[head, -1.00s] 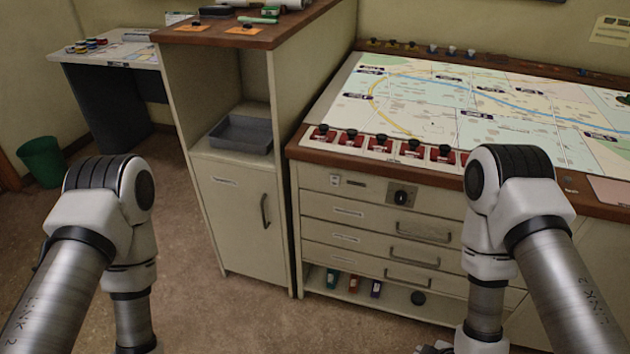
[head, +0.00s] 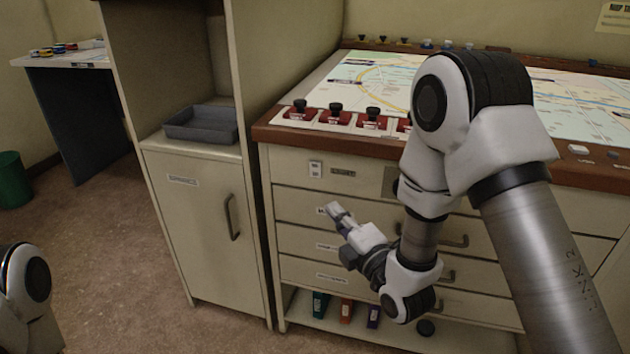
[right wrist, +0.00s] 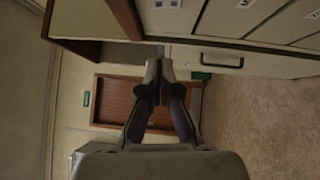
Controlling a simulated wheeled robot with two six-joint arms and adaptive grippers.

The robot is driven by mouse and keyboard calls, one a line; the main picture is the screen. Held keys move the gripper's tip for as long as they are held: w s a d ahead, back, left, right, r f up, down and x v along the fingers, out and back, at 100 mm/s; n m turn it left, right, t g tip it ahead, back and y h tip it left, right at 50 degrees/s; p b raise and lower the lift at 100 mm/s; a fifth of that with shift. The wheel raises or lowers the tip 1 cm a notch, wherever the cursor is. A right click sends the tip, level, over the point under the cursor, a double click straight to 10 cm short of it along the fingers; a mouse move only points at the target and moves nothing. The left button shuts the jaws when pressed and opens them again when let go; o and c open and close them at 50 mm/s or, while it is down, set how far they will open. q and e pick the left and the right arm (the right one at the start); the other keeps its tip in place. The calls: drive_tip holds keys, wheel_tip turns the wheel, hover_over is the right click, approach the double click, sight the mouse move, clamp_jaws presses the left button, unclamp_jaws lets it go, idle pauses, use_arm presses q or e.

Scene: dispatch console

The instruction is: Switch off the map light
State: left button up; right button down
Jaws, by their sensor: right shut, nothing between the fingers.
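A small white wall-type switch (head: 315,169) sits on the cream front panel under the map table's wooden edge, at the left end. A dark label plate (head: 343,173) is to its right, its text too small to read. In the right wrist view, the switch (right wrist: 167,4) seems to show at the top edge. My right gripper (head: 333,209) is shut and empty, in front of the top drawer, below the switch in the head view and apart from it. Its closed fingertips (right wrist: 160,62) also show in the right wrist view. My left gripper is out of view.
The lit-looking map (head: 375,75) lies on the table, with red-based black knobs (head: 336,112) along its front edge. My right arm hides the rotary knob and part of the drawers. A cabinet (head: 205,225) with a grey tray (head: 202,124) stands left.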

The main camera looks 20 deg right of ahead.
drive_tip(key=b, duration=0.1)
approach(310, 165)
drive_tip(key=w+a, duration=0.3)
drive_tip(key=a, duration=0.1)
drive_tip(key=shift+w+d, duration=1)
drive_tip(key=shift+w, duration=0.1)
drive_tip(key=shift+w+d+r, duration=0.15)
drive_tip(key=shift+w+d, duration=0.2)
drive_tip(key=shift+w, duration=0.1)
drive_tip(key=shift+w+r, duration=0.15)
